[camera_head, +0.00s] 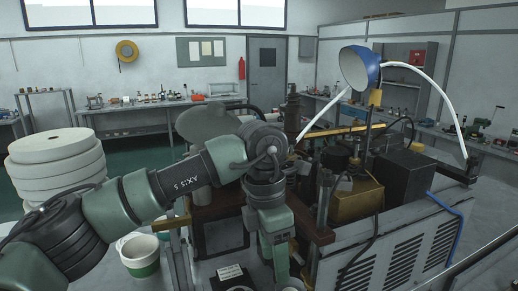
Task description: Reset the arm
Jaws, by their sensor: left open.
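My left arm (150,192) comes in from the left and bends down at the wrist in the middle of the picture. My left gripper (291,266) points downward in front of the cup forming machine (375,250). It is open, and I see nothing held in it. Its fingertips are small and partly merge with the machine parts behind. My right gripper is not in view.
A stack of large white paper rolls (57,165) stands at the left. A blue lamp (360,67) rises above the machine. Workbenches line the far walls.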

